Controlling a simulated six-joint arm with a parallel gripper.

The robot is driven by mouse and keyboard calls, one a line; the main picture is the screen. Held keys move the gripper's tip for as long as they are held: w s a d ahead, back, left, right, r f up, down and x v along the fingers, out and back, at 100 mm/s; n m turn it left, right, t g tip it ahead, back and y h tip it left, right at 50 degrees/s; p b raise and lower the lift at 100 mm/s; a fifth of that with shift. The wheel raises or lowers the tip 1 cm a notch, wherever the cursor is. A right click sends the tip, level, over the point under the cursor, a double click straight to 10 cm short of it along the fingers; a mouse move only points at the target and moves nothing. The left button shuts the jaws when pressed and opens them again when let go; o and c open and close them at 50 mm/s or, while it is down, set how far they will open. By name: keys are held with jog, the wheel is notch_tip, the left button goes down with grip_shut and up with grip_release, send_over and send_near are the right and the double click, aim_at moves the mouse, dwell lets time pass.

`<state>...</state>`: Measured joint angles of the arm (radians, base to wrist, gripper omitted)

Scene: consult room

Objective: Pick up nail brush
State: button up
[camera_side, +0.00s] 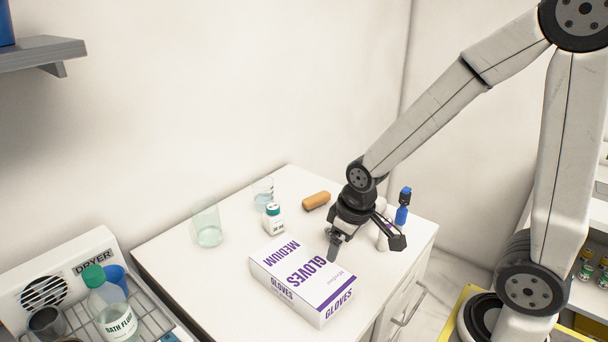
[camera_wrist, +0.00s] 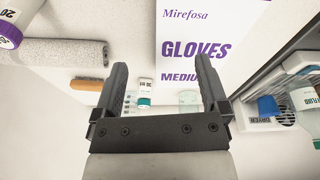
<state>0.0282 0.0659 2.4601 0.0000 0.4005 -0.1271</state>
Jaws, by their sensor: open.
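The nail brush appears to be the orange-brown block (camera_side: 316,201) lying on the white cabinet top near the wall. It also shows in the wrist view (camera_wrist: 86,85), left of the fingers; its bristles cannot be made out. My gripper (camera_side: 338,246) is open and empty, above the cabinet top beside the glove box, nearer the camera than the brush and to its right. In the wrist view the two fingers (camera_wrist: 160,65) stand apart with nothing held between them.
The glove box (camera_side: 304,277) lies close to my gripper. A white pill bottle (camera_side: 274,219), two clear glasses (camera_side: 207,227) (camera_side: 263,190) and a blue bottle (camera_side: 403,207) stand around the brush. A white textured roll (camera_wrist: 65,52) is near. A drying rack (camera_side: 150,322) is left.

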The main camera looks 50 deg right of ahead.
jog(key=w+d+n, duration=0.3)
jog(key=w+d, duration=0.1)
jog(key=w, duration=0.4)
jog(key=n+g, duration=0.2)
jog(key=n, duration=0.9)
send_over(317, 197)
notch_tip(317, 197, down, 3)
jog(key=shift+d, duration=0.1)
jog(key=shift+f, duration=1.3)
jog(key=shift+f, duration=0.1)
jog(key=shift+f, duration=2.5)
grip_shut()
